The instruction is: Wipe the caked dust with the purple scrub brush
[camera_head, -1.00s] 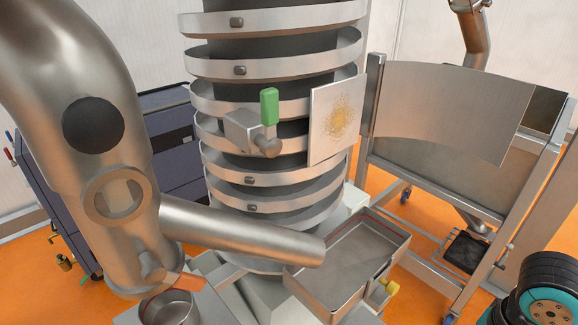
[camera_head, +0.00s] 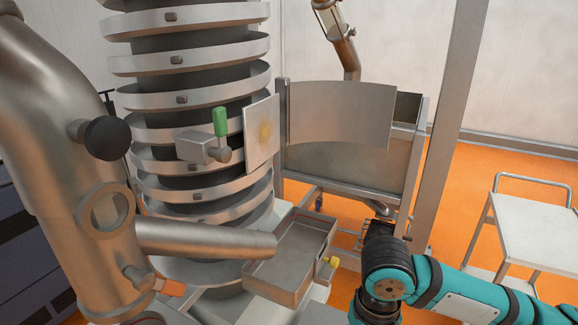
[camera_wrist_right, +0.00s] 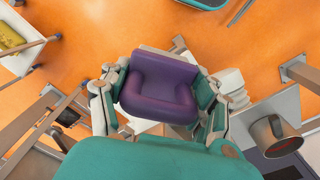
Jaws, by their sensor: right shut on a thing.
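The caked dust is a yellowish patch (camera_head: 265,132) on a pale, upright square panel (camera_head: 252,150) beside the ringed metal column. My right gripper (camera_wrist_right: 163,86) is shut on the purple scrub brush (camera_wrist_right: 160,76), whose block-shaped purple body sits between the two fingers in the right wrist view. The brush's bristles are not visible. In the head view my teal right arm (camera_head: 460,297) comes in from the lower right, well apart from the dusty panel. The brush cannot be made out there. My left gripper is not in view.
The ringed column (camera_head: 190,70) carries a green-handled valve (camera_head: 220,122). A metal tray (camera_head: 290,262) juts out below the panel. A curved metal sheet (camera_head: 345,112) and a framed hopper stand right of it. A white cart (camera_head: 530,225) is at the far right, with orange floor between.

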